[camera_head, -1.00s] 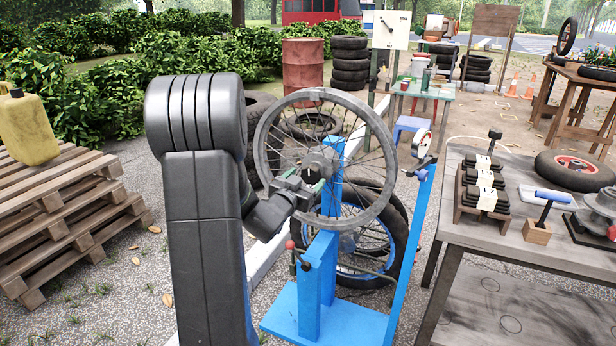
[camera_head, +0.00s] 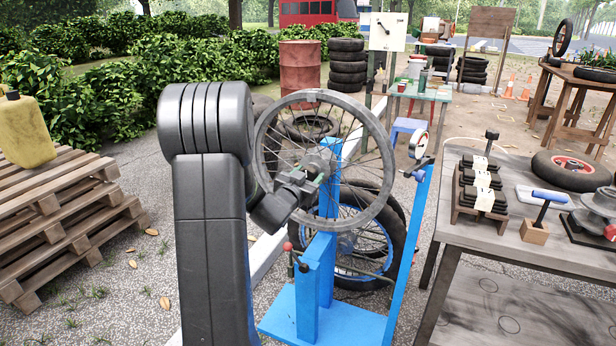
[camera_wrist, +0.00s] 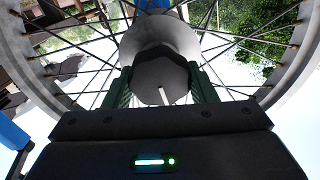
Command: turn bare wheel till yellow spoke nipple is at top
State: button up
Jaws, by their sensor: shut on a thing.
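The bare wheel (camera_head: 379,205) is a grey rim with thin spokes, upright on a blue stand (camera_head: 309,285). It also shows in the wrist view (camera_wrist: 296,60), where the rim curves down both sides. My gripper (camera_head: 312,172) is at the wheel's middle. In the wrist view its two dark green fingers (camera_wrist: 161,88) are shut on the wheel's hub (camera_wrist: 160,70), one on each side of its dark end piece. A thin pale pin points from the hub's end toward the camera. I cannot make out a yellow spoke nipple in either view.
A blue post (camera_head: 416,230) with a dial gauge (camera_head: 418,145) stands just right of the wheel. A tyred wheel (camera_head: 397,240) is behind the stand. A workbench (camera_head: 470,238) is at the right, and a pallet stack (camera_head: 60,215) is at the left.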

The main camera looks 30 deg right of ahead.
jog(key=shift+n, duration=0.3)
jog(key=n+p, duration=0.2)
jog(key=shift+r+p, duration=0.15)
jog(key=shift+p, duration=0.15)
jog(key=n+p, duration=0.1)
jog(key=n, duration=0.2)
jog(key=shift+p, duration=0.35)
jog(key=n+p, duration=0.2)
jog(key=n, duration=0.2)
jog(key=shift+w+a, duration=0.1)
jog(key=shift+f+n+p, duration=0.2)
jog(key=shift+n+p, duration=0.55)
jog(key=shift+n, duration=0.75)
jog(key=o, duration=1.4)
